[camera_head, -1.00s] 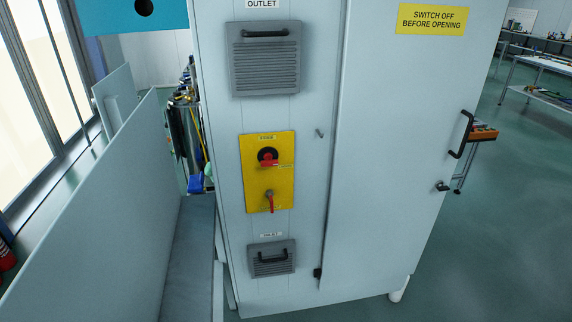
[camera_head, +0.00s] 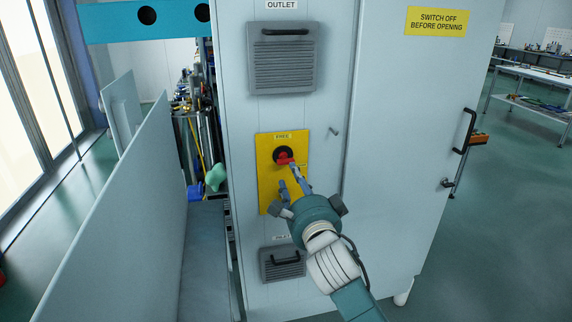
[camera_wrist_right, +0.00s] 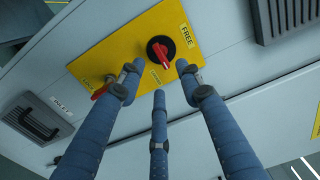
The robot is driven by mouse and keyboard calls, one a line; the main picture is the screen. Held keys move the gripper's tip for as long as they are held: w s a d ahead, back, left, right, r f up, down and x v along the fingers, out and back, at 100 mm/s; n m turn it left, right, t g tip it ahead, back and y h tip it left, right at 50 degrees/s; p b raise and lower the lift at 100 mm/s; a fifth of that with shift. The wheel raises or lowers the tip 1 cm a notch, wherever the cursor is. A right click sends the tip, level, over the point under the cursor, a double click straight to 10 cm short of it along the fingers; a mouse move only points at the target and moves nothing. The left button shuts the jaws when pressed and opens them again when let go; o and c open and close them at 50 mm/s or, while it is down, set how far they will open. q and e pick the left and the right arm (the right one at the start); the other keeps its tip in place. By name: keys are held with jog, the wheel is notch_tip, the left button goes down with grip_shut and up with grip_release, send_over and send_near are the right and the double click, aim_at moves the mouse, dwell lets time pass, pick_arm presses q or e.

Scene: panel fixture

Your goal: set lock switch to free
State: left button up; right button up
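The yellow switch panel (camera_head: 268,143) is on the front of the grey cabinet. Its upper switch, under the FREE label, has a black round base and a red handle (camera_head: 284,157). In the right wrist view the handle (camera_wrist_right: 165,58) points toward a small side label (camera_wrist_right: 154,76), not at the FREE label (camera_wrist_right: 187,35). A lower red lever (camera_wrist_right: 100,93) is partly hidden. My right gripper (camera_head: 292,178) is in front of the panel. In the wrist view its three fingers (camera_wrist_right: 160,76) are spread around empty space, tips close to the handle; contact cannot be told. My left gripper is out of view.
A vented outlet cover (camera_head: 282,60) is above the panel and an inlet cover (camera_head: 280,268) below. A small peg (camera_head: 334,131) sticks out to the right. The cabinet door has a black handle (camera_head: 464,131). A low grey partition (camera_head: 110,220) stands at left.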

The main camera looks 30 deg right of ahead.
aim_at(286, 163)
jog(key=p+x, duration=0.2)
jog(key=x, duration=0.7)
jog(key=shift+w+f, duration=0.1)
jog(key=shift+w, duration=0.2)
grip_shut()
